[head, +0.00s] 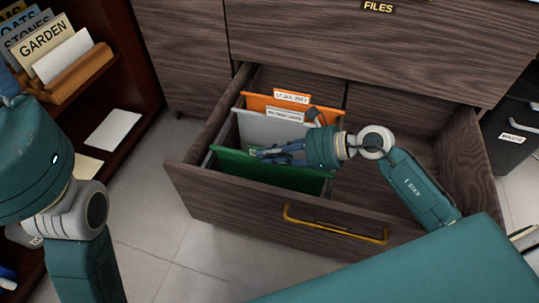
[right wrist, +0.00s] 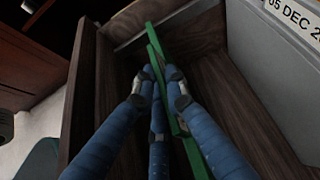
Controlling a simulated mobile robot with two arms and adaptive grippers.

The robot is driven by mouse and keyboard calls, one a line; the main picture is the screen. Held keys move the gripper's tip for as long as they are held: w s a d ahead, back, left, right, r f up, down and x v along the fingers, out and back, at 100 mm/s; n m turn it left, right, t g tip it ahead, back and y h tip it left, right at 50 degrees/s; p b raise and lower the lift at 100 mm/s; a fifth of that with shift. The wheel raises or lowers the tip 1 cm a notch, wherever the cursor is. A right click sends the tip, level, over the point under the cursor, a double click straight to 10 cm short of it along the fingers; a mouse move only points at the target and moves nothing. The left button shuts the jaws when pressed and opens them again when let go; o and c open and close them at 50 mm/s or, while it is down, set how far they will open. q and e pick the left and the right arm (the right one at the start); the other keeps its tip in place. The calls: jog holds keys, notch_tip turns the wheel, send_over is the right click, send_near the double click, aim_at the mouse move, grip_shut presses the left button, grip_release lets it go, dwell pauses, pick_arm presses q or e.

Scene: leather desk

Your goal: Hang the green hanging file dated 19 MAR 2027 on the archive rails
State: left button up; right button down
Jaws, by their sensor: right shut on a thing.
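A green hanging file (head: 262,174) is in the open drawer (head: 250,209), just behind its front panel. My right gripper (head: 262,155) is shut on its top edge. The right wrist view shows the blue fingers around the green edge (right wrist: 196,154). No date tab on this file shows, and I cannot tell whether its hooks rest on the rails. A grey file (head: 262,133) with an unreadable tab and an orange file (head: 268,104) stand behind it. A label reading "05 DEC 2…" (right wrist: 292,19) shows in the right wrist view. My left gripper (head: 8,88) is mostly cut off at the left edge.
The right part of the drawer (head: 362,177) is empty. A dark shelf with labelled cards such as GARDEN (head: 45,34) stands at the left. A black WASTE bin (head: 510,125) stands at the right. A teal surface (head: 410,270) fills the lower right.

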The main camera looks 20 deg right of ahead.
jog(key=shift+f, duration=0.1)
jog(key=c, duration=1.8)
grip_release()
